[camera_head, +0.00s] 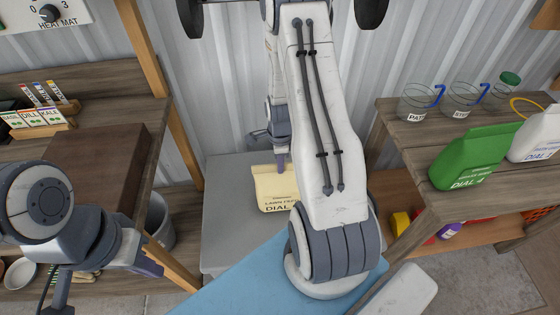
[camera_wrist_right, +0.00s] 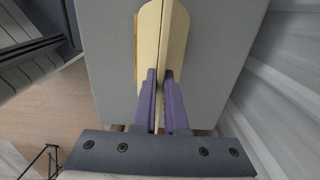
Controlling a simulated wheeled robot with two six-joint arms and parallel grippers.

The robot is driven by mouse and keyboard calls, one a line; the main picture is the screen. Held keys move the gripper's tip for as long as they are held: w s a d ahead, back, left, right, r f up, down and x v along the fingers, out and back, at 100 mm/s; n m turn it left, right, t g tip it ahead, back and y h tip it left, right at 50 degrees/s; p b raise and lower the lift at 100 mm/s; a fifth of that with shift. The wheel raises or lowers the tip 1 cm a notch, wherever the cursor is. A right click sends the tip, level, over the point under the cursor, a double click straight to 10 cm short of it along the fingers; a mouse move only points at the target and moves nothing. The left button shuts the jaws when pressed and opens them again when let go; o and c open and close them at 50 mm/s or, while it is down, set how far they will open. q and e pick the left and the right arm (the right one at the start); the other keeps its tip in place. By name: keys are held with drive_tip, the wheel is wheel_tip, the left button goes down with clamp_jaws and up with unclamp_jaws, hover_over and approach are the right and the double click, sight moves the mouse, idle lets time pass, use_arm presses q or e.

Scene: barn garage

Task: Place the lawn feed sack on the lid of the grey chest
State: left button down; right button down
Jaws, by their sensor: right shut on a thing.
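The cream lawn feed sack (camera_head: 277,192) has dark lettering reading "LAWN FEED" and "DIAL". My right gripper (camera_head: 281,162) is shut on its top edge from above. In the right wrist view, the purple fingers (camera_wrist_right: 160,75) pinch the sack (camera_wrist_right: 176,40) along its top seam. The grey chest (camera_head: 232,172) lies under the sack, and its flat lid (camera_wrist_right: 103,60) fills much of the wrist view. The sack is over the lid; I cannot tell whether it touches. My left gripper (camera_head: 145,264) is at the lower left, partly hidden by its own arm, away from the sack.
A wooden bench (camera_head: 425,135) at right holds a green sack (camera_head: 475,155), a white sack (camera_head: 538,135) and clear cups. A wooden shelf (camera_head: 75,85) with seed packets stands at left, near a grey bucket (camera_head: 158,220). Corrugated wall (camera_head: 215,100) stands close behind the chest.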

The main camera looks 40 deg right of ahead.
drive_tip(key=c, duration=1.3)
unclamp_jaws()
drive_tip(key=shift+f, duration=0.15)
drive_tip(key=o, duration=0.3)
drive_tip(key=shift+o, duration=0.2)
